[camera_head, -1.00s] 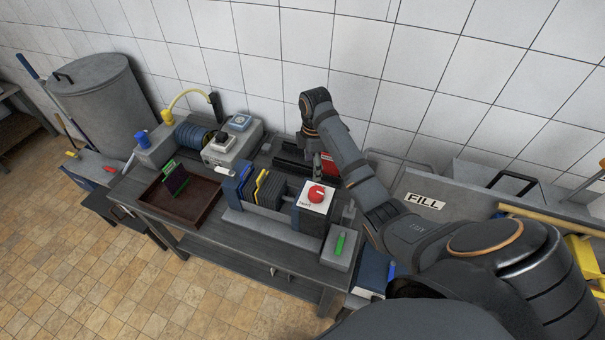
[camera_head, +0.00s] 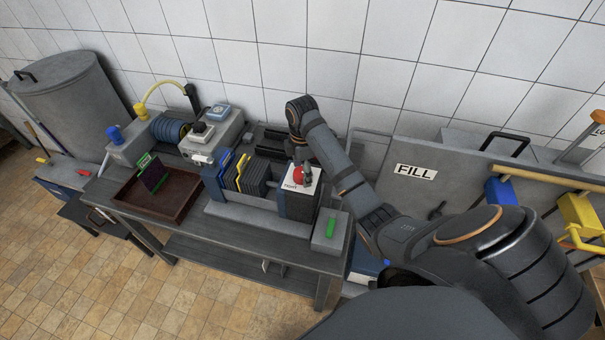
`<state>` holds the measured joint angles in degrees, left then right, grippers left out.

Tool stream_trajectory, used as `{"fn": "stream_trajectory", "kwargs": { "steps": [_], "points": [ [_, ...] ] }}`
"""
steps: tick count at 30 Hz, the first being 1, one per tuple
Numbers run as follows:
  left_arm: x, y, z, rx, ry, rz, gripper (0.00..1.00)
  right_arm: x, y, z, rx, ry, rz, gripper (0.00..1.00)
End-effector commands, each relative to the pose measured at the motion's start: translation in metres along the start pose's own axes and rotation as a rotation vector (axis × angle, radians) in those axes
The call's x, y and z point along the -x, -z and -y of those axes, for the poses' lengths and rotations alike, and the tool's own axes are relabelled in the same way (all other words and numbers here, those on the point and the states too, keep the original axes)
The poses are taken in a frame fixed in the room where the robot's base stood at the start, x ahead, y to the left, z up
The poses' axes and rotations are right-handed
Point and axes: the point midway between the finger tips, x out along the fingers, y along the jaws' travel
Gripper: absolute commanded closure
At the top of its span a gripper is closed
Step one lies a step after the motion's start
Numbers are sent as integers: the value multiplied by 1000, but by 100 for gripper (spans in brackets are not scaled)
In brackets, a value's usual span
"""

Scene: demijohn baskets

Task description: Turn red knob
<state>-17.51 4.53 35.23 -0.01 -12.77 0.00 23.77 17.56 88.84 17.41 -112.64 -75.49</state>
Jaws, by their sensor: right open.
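The red knob (camera_head: 298,175) sits on the white top plate (camera_head: 292,186) of a dark box on the grey bench. My right arm reaches in from the lower right and bends down over the box. My right gripper (camera_head: 306,172) is open and points down at the knob, covering part of its right side. Whether the fingers touch the knob or stand around it I cannot tell. My left gripper is not in view.
A row of dark, blue and yellow plates (camera_head: 247,175) stands left of the knob box. A brown tray (camera_head: 172,199) lies further left. A tiled wall (camera_head: 300,60) rises behind the bench.

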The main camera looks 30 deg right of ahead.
Motion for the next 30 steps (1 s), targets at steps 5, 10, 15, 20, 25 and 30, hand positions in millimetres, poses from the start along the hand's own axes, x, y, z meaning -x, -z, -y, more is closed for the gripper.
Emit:
{"fn": "stream_trajectory", "kwargs": {
  "steps": [5,10,15,20,25,30],
  "points": [
    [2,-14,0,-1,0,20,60,1,0,0,0,0,0,37],
    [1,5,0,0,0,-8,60,1,0,0,0,0,0,60],
    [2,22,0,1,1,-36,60,1,0,0,-1,0,0,82],
    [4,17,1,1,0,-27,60,2,0,0,-8,0,0,82],
    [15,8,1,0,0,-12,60,5,0,0,-55,1,0,82],
    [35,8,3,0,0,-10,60,7,0,1,-159,2,1,82]
  ]
}}
